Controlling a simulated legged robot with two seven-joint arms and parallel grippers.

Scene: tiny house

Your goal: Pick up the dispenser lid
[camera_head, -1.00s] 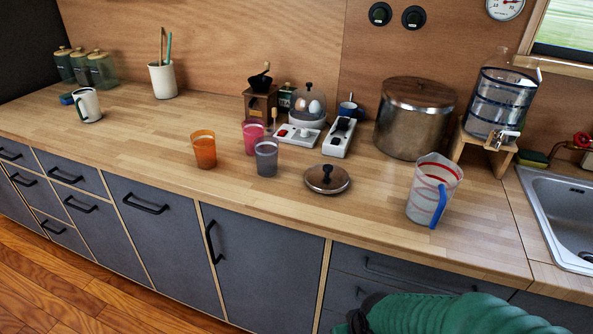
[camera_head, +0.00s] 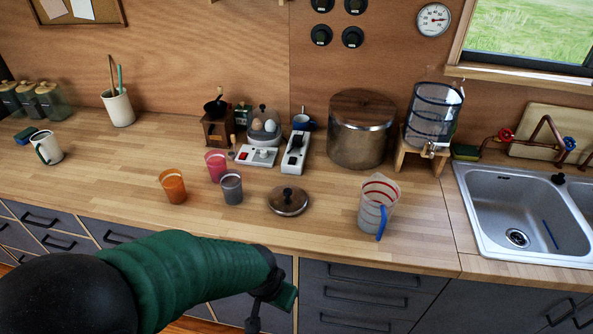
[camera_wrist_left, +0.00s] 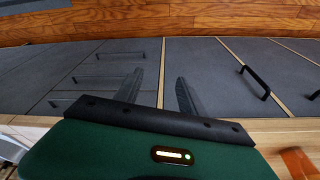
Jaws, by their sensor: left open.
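The dispenser lid (camera_head: 289,201) is a round, dark metallic disc with a black knob. It lies flat on the wooden counter in the head view, between the grey cup and the measuring jug. The glass dispenser (camera_head: 434,113) stands on a wooden stand at the back right. My left arm comes in low from the left, and my left gripper (camera_head: 262,306) hangs in front of the drawers, below the counter edge and apart from the lid. In the left wrist view its two fingers (camera_wrist_left: 159,80) are spread and empty, pointing toward the cabinet fronts and floor. My right gripper is out of view.
An orange cup (camera_head: 173,187), a pink cup (camera_head: 216,165) and a grey cup (camera_head: 231,188) stand left of the lid. A measuring jug (camera_head: 378,207) stands to its right, a large pot (camera_head: 361,130) behind. The sink (camera_head: 520,210) is at right. Counter in front of the lid is clear.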

